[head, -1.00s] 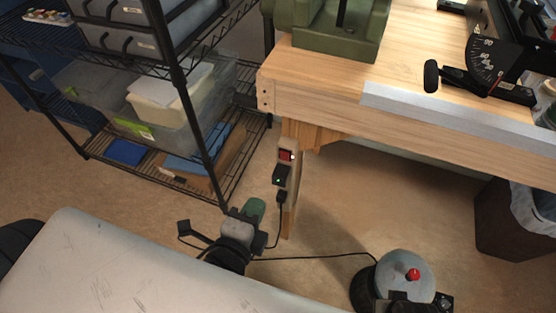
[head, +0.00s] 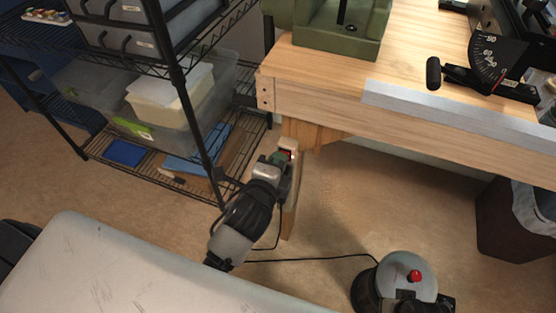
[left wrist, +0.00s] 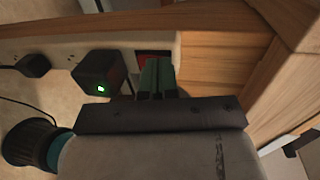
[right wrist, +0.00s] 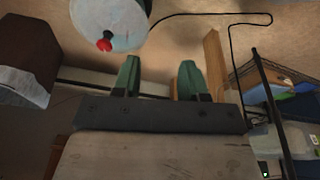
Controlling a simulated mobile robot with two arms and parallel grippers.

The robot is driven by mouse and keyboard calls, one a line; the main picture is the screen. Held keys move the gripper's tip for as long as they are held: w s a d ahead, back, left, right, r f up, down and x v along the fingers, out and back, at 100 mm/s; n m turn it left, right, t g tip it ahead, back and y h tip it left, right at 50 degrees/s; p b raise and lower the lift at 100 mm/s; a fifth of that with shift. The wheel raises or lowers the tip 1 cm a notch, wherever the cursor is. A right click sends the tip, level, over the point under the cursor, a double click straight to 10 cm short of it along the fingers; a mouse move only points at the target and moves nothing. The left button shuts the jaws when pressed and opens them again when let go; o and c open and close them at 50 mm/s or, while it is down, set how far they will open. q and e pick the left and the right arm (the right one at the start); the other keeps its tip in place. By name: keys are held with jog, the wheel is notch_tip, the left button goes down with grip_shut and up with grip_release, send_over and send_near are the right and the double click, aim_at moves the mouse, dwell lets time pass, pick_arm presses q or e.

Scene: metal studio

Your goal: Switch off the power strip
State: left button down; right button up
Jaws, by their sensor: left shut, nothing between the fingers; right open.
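The power strip (left wrist: 160,47) is fixed along the workbench's wooden leg, below the bench top. Its red switch (left wrist: 153,64) shows at one end, partly hidden behind my left fingertips. A black adapter with a lit green light (left wrist: 97,76) is plugged in beside the switch. My left gripper (left wrist: 155,72) is shut and empty, its green fingertips at the switch; I cannot tell whether they touch it. In the head view the left gripper (head: 278,157) covers most of the strip. My right gripper (right wrist: 155,75) is open and empty, above the floor.
The workbench (head: 330,115) is overhead of the strip. A wire shelf (head: 190,110) with bins stands close on the left. A round grey machine with a red knob (head: 405,280) sits on the floor, its cable running left. A brown bin (head: 500,225) stands at right.

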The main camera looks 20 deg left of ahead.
dwell(0.4)
pick_arm(q)
jog(key=shift+w+p, duration=0.25)
jog(key=shift+p, duration=0.6)
pick_arm(e)
jog(key=f, duration=0.6)
jog(key=shift+s, duration=0.25)
